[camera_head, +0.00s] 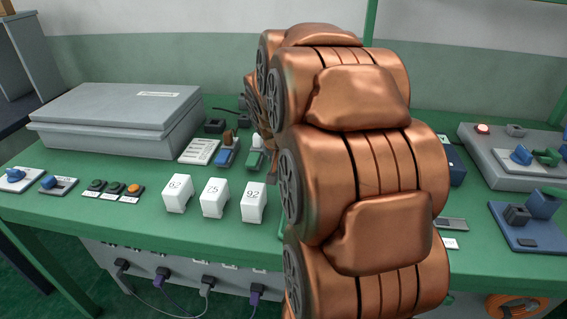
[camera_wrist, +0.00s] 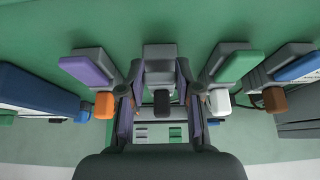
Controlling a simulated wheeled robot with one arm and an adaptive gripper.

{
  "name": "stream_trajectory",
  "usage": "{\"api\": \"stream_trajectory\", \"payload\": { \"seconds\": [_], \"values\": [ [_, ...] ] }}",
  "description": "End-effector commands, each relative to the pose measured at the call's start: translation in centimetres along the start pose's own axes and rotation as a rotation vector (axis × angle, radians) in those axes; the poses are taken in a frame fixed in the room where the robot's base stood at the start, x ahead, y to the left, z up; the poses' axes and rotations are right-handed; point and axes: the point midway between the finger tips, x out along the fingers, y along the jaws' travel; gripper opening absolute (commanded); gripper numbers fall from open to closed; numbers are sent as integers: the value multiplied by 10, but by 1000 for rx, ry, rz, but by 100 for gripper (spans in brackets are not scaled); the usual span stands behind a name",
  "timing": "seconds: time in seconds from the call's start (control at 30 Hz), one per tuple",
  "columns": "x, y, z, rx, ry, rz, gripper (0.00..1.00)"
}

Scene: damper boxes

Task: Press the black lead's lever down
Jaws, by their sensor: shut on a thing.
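In the wrist view, the black lead (camera_wrist: 163,100) enters a grey terminal block with a grey lever (camera_wrist: 159,52) at the centre. My gripper (camera_wrist: 160,103) has one finger on each side of this block and is shut on it. The exact contact and the lever's angle are hard to tell. In the head view, my copper-coloured arm hides this block and my gripper.
Beside it in the wrist view are a purple-levered block (camera_wrist: 88,72) with an orange lead and a green-levered block (camera_wrist: 238,66) with a white lead. A blue-levered block (camera_wrist: 298,68) stands farther right. White numbered blocks (camera_head: 214,198) and a grey case (camera_head: 118,120) stand on the green table.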

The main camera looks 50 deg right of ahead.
Motion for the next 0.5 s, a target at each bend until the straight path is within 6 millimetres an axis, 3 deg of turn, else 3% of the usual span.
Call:
{"api": "stream_trajectory", "payload": {
  "seconds": [0.33, 0.37, 0.5],
  "values": [
    [1, -1, 2, 0, -3, -2, 0],
    [1, -1, 2, 0, -3, -2, 35],
    [1, -1, 1, 1, -2, -1, 50]
  ]
}}
